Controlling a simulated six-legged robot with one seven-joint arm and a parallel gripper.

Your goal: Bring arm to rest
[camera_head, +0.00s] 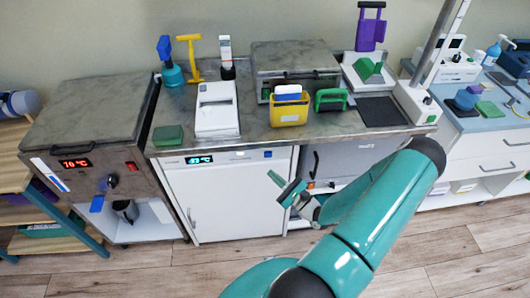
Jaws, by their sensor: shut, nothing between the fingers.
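My gripper (284,186) is at the end of my teal arm, in the middle of the head view. It hangs in front of the white cabinet door, below the counter's front edge, and points up and to the left. Its fingers look closed and hold nothing. My arm reaches in from the bottom of the picture, rises to a bent elbow at the right and comes back down to the gripper. The gripper appears apart from the counter and cabinet, but the exact gap cannot be told.
A metal unit (75,155) stands at the left. A second counter (480,121) is at the right. Wooden floor (170,275) is clear in front.

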